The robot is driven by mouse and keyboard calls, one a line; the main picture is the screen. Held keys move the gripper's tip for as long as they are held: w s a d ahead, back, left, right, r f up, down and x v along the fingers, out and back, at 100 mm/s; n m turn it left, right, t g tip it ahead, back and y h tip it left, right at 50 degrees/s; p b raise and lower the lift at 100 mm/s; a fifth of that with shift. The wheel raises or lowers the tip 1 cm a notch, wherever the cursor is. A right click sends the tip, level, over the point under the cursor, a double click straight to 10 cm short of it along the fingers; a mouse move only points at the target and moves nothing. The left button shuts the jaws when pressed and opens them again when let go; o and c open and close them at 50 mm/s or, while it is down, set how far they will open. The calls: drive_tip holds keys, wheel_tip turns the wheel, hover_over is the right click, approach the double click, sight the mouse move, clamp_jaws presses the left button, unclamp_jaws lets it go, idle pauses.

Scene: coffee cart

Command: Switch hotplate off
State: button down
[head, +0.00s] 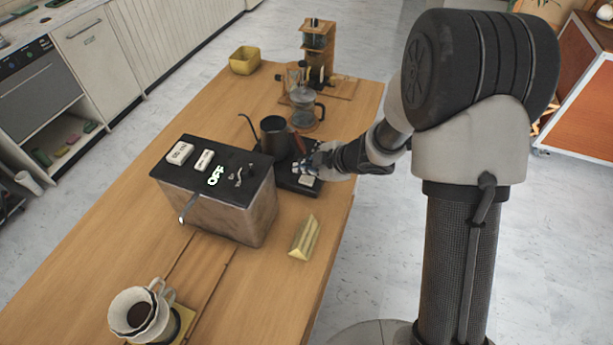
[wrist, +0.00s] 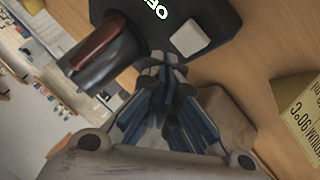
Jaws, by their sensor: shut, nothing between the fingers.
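The hotplate (head: 290,186) is a flat black unit on the wooden table, right of the large metal box. The dark kettle (head: 273,138) with a reddish-brown handle (wrist: 97,42) stands on it. A pale square switch (wrist: 189,38) lies on the hotplate's near end and also shows in the head view (head: 307,180).
The metal box (head: 245,212) with a black top, two white switches and a lit "OFF" stands left of the hotplate. A yellow wedge sign (head: 304,238) lies nearer. A glass press (head: 304,107) stands beyond the kettle. A dripper (head: 140,312) sits front left.

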sight(307, 180)
wheel_tip(307, 180, up, 5)
drive_tip(key=p, duration=0.5)
drive_tip(key=shift+r, duration=0.15)
drive_tip(key=w+d+r+m+t+h, duration=0.1)
drive_tip(key=d+r+m+t+h, duration=0.3)
drive_tip(key=d+r, duration=0.6)
drive_tip(key=s+d+r+m+g+h, duration=0.1)
drive_tip(key=s+d+r+m+h, duration=0.35)
drive_tip(key=s+r+m, duration=0.2)
drive_tip(key=s+d+r+m+g+b, duration=0.1)
drive_tip(key=s+r+m, duration=0.15)
drive_tip(key=s, duration=0.35)
drive_tip(key=s+d+r+m+g+b, duration=0.1)
drive_tip(key=s+m, duration=0.2)
drive_tip(key=s, duration=0.4)
drive_tip(key=s+a+f+m+g+y, duration=0.1)
drive_tip(key=s+a, duration=0.3)
drive_tip(key=s, duration=0.8)
drive_tip(key=shift+s+a+f+m+g, duration=0.2)
drive_tip(key=shift+s+a+m+g, duration=0.15)
drive_tip(key=shift+m+g, duration=0.45)
